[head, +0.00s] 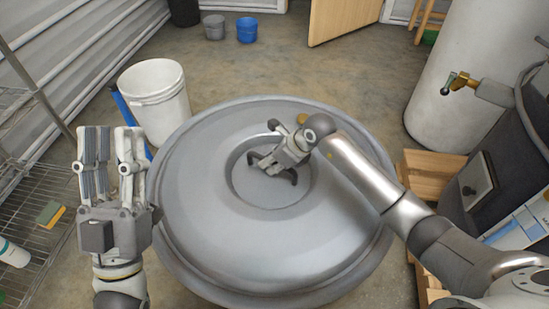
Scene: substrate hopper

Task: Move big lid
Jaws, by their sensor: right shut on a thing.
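The big lid (205,230) is a large round grey metal disc with a raised rim and a recessed centre. It fills the middle of the head view and looks roughly level. Its dark handle (291,178) stands in the recess. My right gripper (273,158) reaches in from the right and is shut on the handle, hiding part of it. My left gripper (109,150) is upright left of the lid, its fingers apart and empty. What is under the lid is hidden.
A white bucket (155,100) stands behind the lid at left, beside a wire shelf (40,190). Grey (214,27) and blue (247,30) buckets are at the back. A white tank (455,75) and wooden pallet (432,172) are right. Floor behind the lid is clear.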

